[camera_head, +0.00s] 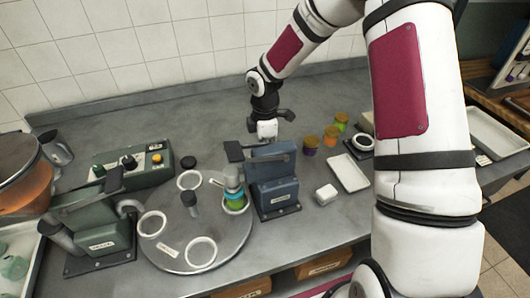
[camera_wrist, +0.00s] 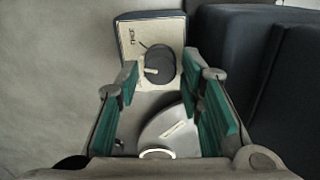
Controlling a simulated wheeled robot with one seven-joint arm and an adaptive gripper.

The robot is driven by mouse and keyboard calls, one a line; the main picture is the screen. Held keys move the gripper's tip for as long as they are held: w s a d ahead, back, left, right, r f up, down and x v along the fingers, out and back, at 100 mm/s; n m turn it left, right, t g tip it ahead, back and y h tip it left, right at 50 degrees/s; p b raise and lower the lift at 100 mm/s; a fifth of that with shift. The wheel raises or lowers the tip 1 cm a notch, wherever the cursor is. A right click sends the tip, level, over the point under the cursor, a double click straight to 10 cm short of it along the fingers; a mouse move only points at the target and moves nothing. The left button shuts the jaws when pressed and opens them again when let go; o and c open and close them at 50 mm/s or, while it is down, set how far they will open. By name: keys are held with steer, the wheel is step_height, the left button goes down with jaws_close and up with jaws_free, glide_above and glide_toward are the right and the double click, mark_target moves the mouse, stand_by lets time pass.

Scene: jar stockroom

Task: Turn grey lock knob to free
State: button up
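The lock knob (camera_wrist: 161,62) is a round dark grey knob on a cream plate (camera_wrist: 172,28) in the wrist view. A small label on the plate is hard to read. A pale mark on the knob points left, and a thin dark line runs on the plate at its upper left. My gripper (camera_wrist: 160,78) is open, its green-padded fingers on either side of the knob's near edge; I see no clear contact. In the head view my gripper (camera_head: 268,112) is over a small pale block (camera_head: 267,130) behind the blue machine; the knob is hidden there.
The blue machine (camera_head: 272,180) with a dark lever stands close by; a dark blue body (camera_wrist: 290,90) fills the wrist view's right. A round grey turntable (camera_head: 190,255) holds rings and a jar (camera_head: 235,200). Several small jars (camera_head: 331,135) stand right. A green control box (camera_head: 135,170) is left.

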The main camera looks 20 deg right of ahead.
steer(key=shift+f, duration=0.5)
jaws_close()
steer(key=shift+m, duration=2.8)
steer(key=shift+b, duration=0.3)
